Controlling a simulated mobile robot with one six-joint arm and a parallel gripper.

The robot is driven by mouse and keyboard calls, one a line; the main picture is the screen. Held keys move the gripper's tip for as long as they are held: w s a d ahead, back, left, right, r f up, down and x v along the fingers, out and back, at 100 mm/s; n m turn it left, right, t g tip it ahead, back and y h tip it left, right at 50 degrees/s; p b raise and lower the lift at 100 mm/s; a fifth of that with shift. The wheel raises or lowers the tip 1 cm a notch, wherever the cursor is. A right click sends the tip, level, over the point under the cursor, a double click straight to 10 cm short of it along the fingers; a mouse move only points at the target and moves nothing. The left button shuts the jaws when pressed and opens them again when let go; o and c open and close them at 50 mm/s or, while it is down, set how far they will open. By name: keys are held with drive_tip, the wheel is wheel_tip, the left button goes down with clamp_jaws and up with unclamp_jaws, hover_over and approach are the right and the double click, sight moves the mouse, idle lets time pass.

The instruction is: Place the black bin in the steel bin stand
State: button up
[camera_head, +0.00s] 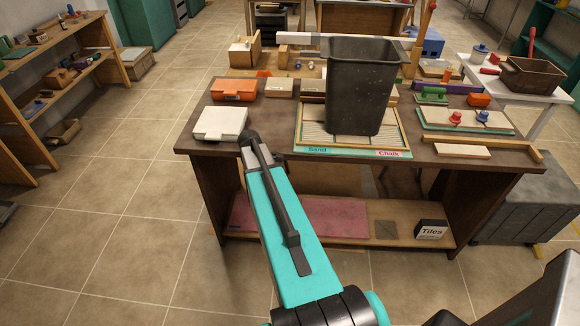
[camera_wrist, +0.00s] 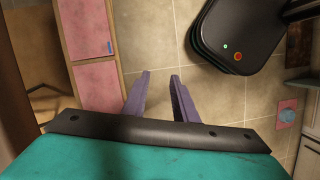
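The black bin (camera_head: 358,88) is a tall, dark, open-topped tapered bin. It stands upright on a shallow wood-framed tray (camera_head: 301,128) on the brown workbench in the head view. My gripper (camera_wrist: 160,76) shows in the wrist view with two purple fingers apart and nothing between them. It points down over the tiled floor, and the bin is not in that view. In the head view my teal arm reaches toward the bench and the gripper itself is not visible. I cannot clearly identify the steel bin stand in either view.
The workbench (camera_head: 230,147) also holds a white box (camera_head: 220,123), an orange case (camera_head: 234,90) and several blocks around the bin. A white side table (camera_head: 538,98) and a dark grey chest (camera_head: 530,205) stand at right.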

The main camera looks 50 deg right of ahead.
drive_tip(key=s+a+f+m+g+b, duration=0.1)
drive_tip(key=s+a+f, duration=0.3)
drive_tip(key=a+f, duration=0.5)
drive_tip(key=s+a+f+m+b, duration=0.1)
drive_tip(key=s+a+f, duration=0.2)
drive_tip(key=a+f, duration=0.55)
drive_tip(key=s+a+f+m+g+b, duration=0.1)
drive_tip(key=s+a+f, duration=0.3)
drive_tip(key=s+a, duration=0.3)
drive_tip(key=s+a+f+m+b, duration=0.1)
drive_tip(key=s+a+f, duration=0.4)
drive_tip(key=s+a, duration=0.2)
drive_tip(key=shift+s+a+m+g+y, duration=0.3)
drive_tip(key=shift+s+a+g+y, duration=0.1)
drive_tip(key=shift+s, duration=0.45)
drive_tip(key=shift+d, duration=0.1)
